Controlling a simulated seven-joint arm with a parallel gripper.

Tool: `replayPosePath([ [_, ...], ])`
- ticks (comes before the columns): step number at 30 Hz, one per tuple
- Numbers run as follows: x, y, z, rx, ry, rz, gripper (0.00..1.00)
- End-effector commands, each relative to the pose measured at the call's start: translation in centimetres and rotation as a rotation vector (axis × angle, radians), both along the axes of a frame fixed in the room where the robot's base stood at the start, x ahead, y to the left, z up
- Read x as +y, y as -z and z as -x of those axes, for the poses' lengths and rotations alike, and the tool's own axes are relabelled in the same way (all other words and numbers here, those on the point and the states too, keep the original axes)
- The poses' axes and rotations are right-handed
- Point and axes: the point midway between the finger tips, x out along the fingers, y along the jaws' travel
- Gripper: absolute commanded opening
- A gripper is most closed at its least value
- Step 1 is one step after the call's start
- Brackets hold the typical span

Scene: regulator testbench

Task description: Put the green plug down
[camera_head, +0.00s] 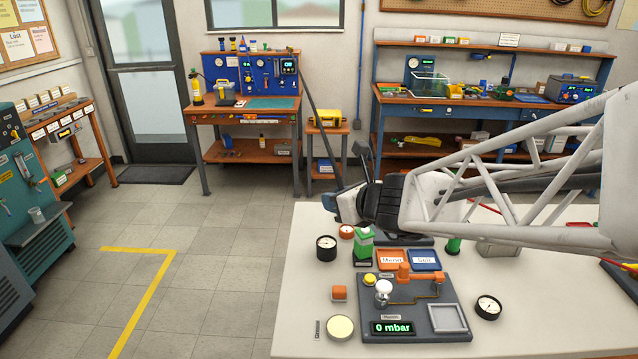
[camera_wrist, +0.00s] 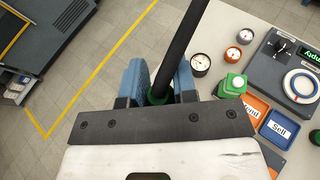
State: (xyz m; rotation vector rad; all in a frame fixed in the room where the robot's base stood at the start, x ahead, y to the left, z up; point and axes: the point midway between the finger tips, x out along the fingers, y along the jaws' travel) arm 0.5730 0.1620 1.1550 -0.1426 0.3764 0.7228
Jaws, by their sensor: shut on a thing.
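My gripper (camera_head: 345,203) is above the far left edge of the white table, pointing left. Its two blue fingers also show in the wrist view (camera_wrist: 160,78). They are shut on the green plug (camera_wrist: 158,97), whose green part shows between them. A long black rod runs from it, slanting up and left in the head view. The plug is off the table; its far side is hidden by the fingers. A separate green block with a pale top (camera_head: 364,240) stands on a black base on the table. Another green piece (camera_head: 453,246) stands further right, partly behind my arm.
On the white table (camera_head: 560,325) are a black gauge (camera_head: 326,248), an orange gauge (camera_head: 346,231), the Mend tray (camera_head: 379,252), the Sell tray (camera_head: 413,252), the test board (camera_head: 450,285) reading 0 mbar, another gauge (camera_head: 487,307) and a grease dish (camera_head: 340,327).

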Motion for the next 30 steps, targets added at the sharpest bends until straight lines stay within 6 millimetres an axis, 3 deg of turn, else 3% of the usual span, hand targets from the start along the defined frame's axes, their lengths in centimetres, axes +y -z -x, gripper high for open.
replayPosePath([
  [6, 1.6, 0.8, 4.2, -0.001, -0.084, 0.001, 0.01],
  [19, 3.1, 2.0, 9.3, -0.001, -0.186, 0.0, 0.01],
  [30, 3.1, 7.1, 9.2, 0.003, -0.185, -0.001, 0.01],
])
